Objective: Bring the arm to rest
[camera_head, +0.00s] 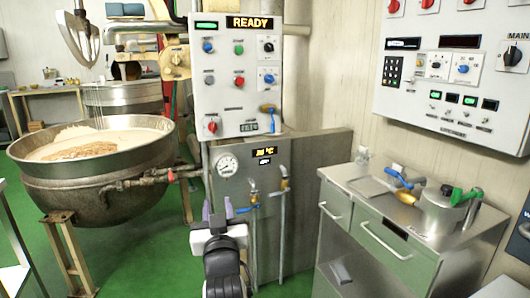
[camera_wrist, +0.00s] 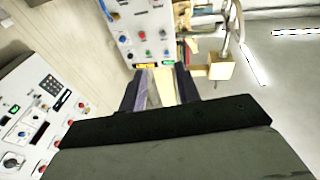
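My gripper (camera_head: 218,208) shows low in the middle of the head view, pointing up, with my white and black wrist below it. Its two purple-grey fingers stand apart in front of the grey cabinet below the READY panel. In the wrist view, the fingers of my gripper (camera_wrist: 160,85) are also spread, with nothing held between them. The READY control panel (camera_head: 238,75) is beyond the fingertips, and it also shows in the wrist view (camera_wrist: 146,32). No contact between the gripper and anything else is visible.
A large kettle (camera_head: 100,190) with pale contents stands at left on a frame. A steel side cabinet (camera_head: 385,235) at right carries a lidded pot (camera_head: 440,212) and several tools. A wall panel (camera_head: 455,75) hangs above it. Green floor (camera_head: 150,250) is clear between kettle and arm.

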